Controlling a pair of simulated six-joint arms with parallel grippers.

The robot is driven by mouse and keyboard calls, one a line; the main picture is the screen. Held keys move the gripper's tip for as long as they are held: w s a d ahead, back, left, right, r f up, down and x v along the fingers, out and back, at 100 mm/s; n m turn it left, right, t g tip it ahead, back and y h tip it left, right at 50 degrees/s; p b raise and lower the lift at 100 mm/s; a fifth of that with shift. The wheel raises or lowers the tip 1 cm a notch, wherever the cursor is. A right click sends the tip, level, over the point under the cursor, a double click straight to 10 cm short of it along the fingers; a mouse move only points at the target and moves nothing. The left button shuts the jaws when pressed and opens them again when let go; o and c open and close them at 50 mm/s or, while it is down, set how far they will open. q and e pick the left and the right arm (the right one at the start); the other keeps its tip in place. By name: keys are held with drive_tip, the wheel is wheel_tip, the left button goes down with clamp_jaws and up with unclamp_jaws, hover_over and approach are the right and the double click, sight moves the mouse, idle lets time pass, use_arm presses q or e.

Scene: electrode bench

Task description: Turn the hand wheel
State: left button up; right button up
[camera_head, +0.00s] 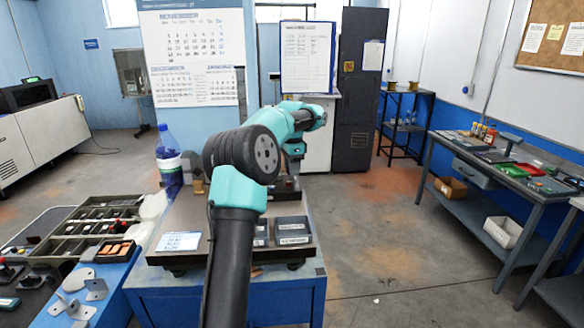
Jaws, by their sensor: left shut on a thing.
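My left arm reaches up from the bottom of the head view and bends down over the back right of the bench plate (185,228). My left gripper (292,168) is small and partly hidden behind my own arm. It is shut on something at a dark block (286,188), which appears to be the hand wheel. The wheel's rim and its turn angle cannot be made out. My right gripper is not in view.
A white card (178,241) and dark labelled boxes (292,230) lie on the plate. A blue-capped bottle (168,155) stands at its back left. Trays of parts (85,228) fill the left bench. A side table (510,170) stands right, with open floor between.

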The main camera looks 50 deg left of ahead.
use_arm(q)
drive_tip(key=m, duration=0.4)
drive_tip(key=shift+m, duration=0.3)
drive_tip(key=m, duration=0.4)
drive_tip(key=shift+m, duration=0.4)
drive_tip(key=o, duration=0.9)
